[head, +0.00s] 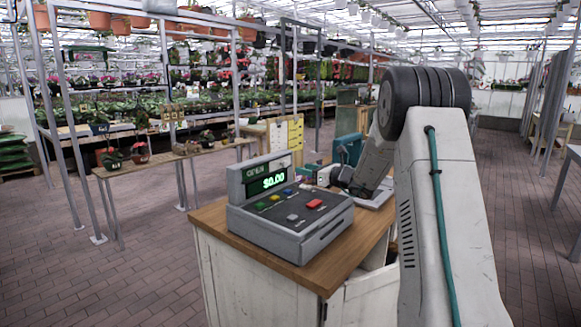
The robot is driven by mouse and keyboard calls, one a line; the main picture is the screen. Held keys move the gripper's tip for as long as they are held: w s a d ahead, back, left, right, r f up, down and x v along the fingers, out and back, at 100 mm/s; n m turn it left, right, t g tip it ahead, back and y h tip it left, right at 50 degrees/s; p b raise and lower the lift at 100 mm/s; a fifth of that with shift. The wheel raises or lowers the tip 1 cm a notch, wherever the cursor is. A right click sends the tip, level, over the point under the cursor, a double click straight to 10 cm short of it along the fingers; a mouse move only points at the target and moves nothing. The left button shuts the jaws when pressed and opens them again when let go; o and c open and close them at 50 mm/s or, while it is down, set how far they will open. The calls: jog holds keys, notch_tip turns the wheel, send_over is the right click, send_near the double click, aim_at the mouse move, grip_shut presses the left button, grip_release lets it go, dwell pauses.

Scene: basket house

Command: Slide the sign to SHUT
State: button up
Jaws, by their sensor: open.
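A grey cash register (290,222) stands on the wooden counter top (225,212). I cannot make out a slider or any SHUT lettering. My arm comes down on the right, and my gripper (335,176), dark and small, is just beyond the register's back right corner. It is open, to the right of the sign and apart from it. My forearm hides part of the counter behind it.
Colored keys, including a red one (314,204), sit on the register's sloped top. A teal object (349,148) stands behind my gripper. A yellowish board (286,135) stands farther back. A plant bench (165,160) is at left, with clear brick floor (110,270) before it.

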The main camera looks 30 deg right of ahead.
aim_at(286, 164)
jog(key=x, duration=0.7)
jog(key=shift+w+a, duration=0.15)
jog(key=shift+w, duration=0.1)
grip_shut()
